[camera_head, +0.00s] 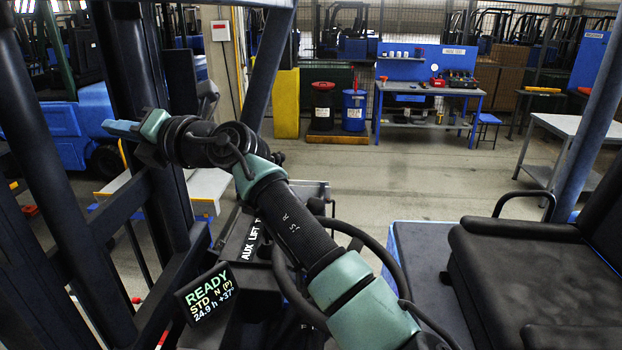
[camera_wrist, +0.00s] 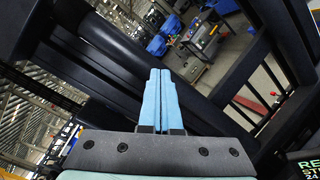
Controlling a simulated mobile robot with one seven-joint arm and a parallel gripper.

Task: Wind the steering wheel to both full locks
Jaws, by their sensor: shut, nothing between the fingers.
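The steering wheel's dark rim (camera_head: 382,252) shows in the head view as an arc on both sides of my arm, which hides much of it. My gripper (camera_head: 112,127) is at the upper left, near the dark mast posts and well apart from the wheel. In the wrist view my gripper's blue fingers (camera_wrist: 160,73) lie together, shut and empty, pointing at dark frame bars. The wheel does not show clearly there. A display (camera_head: 207,293) left of the wheel reads READY, STD N (P), 24.9 h +37°.
Dark mast posts (camera_head: 133,80) stand at the left, close to my gripper. A black seat (camera_head: 520,265) with an armrest is at the right. An AUX LIFT panel (camera_head: 251,240) sits just left of the wheel. Open floor (camera_head: 400,180) and a blue workbench (camera_head: 428,88) lie beyond.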

